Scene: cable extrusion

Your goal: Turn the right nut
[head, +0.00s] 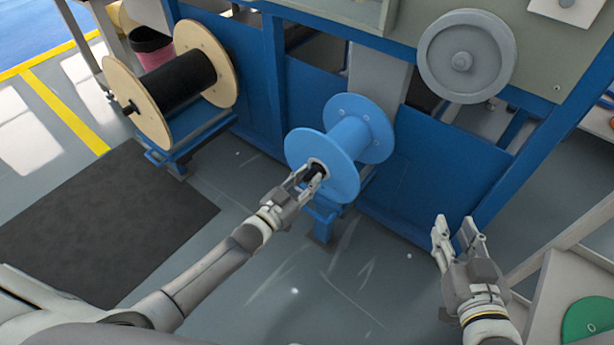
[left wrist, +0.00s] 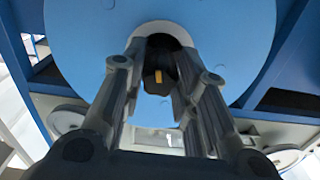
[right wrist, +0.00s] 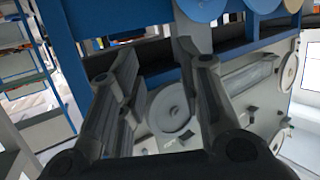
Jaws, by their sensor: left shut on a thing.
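A blue spool (head: 357,127) is mounted at the blue machine frame, its round flange facing me. A dark nut (head: 319,168) sits at the spool's centre. In the left wrist view the nut (left wrist: 156,78) is dark with a yellow mark, in front of the blue flange (left wrist: 85,45). My left gripper (head: 309,174) has its fingers on both sides of the nut and is shut on it. The fingers hide part of the nut. My right gripper (head: 456,232) is open and empty at the right, apart from the spool. It also shows open in the right wrist view (right wrist: 160,60).
A wooden-flanged spool (head: 178,82) with black cable stands at the upper left. A grey wheel (head: 440,70) is on the machine's panel. A pale cabinet with a green disc (head: 588,322) is at the lower right. The floor (head: 345,285) between my arms is clear.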

